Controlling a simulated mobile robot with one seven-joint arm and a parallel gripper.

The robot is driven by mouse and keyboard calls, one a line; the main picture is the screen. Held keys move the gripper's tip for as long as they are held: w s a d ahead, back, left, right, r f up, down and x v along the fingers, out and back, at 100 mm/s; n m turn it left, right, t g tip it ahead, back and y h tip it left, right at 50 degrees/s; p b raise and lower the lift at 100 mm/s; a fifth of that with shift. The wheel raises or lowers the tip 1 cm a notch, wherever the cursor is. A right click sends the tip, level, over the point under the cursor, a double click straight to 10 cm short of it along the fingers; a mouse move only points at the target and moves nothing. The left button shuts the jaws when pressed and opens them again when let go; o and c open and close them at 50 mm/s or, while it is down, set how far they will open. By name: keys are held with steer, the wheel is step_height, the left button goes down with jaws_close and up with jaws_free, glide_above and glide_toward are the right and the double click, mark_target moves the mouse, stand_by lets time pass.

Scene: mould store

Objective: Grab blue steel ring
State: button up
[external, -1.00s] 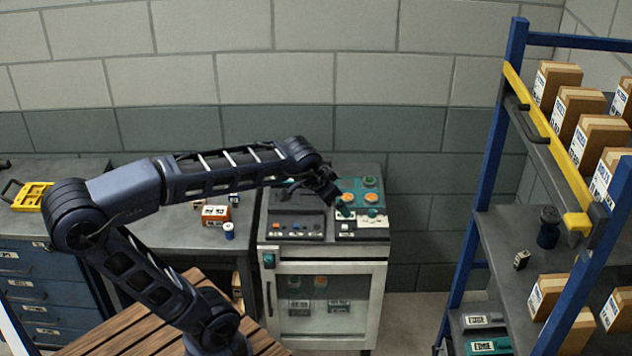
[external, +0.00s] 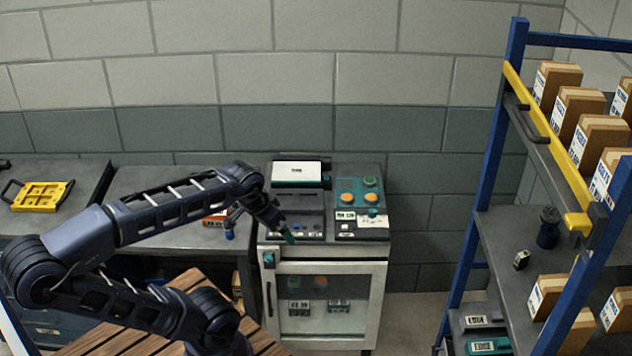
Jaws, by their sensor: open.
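A small blue round item (external: 229,235) stands on the grey bench, just left of the cabinet. It is too small here to tell whether it is the blue steel ring. An orange and white box (external: 213,216) behind the blue item is partly hidden by my arm.
Teal and dark control units with orange knobs (external: 358,198) crowd the cabinet top. A yellow tray (external: 42,196) lies on the bench at left. A blue-framed rack (external: 487,170) with cartons and a dark blue container (external: 548,228) stands at right. A slatted wooden surface (external: 130,318) is in front.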

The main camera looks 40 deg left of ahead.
steer(key=c, duration=0.6)
steer(key=shift+o, duration=0.2)
